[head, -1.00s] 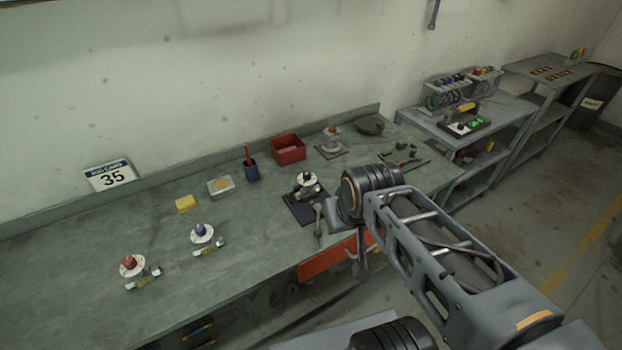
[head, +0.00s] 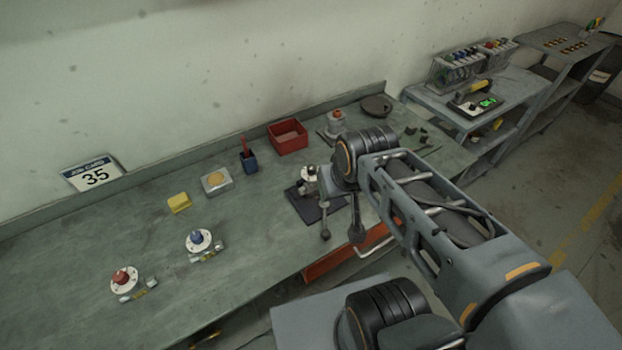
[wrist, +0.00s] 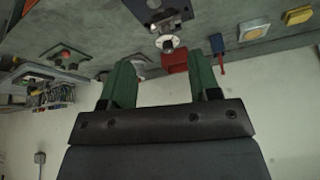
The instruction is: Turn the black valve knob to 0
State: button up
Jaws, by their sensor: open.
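The valve with the white dial (head: 309,174) and dark knob stands on a dark base plate (head: 300,207) on the bench. My arm partly covers it in the head view. The knob's pointer and the dial marks are too small to read. In the wrist view, where the bench is at the top, the white dial (wrist: 165,42) is beyond and roughly between the fingertips, apart from them. My gripper (wrist: 160,66) has its two green fingers wide apart with nothing held between them.
A blue-knob valve (head: 199,240) and red-knob valve (head: 124,280) stand to the left. An orange drawer (head: 345,255) is below the bench edge.

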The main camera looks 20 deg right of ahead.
aim_at(311, 167)
jog(key=k, duration=1)
jog(key=z, duration=1.45)
jog(key=i, duration=0.95)
jog(key=u, duration=2.4)
jog(key=i, duration=0.5)
jog(key=z, duration=0.05)
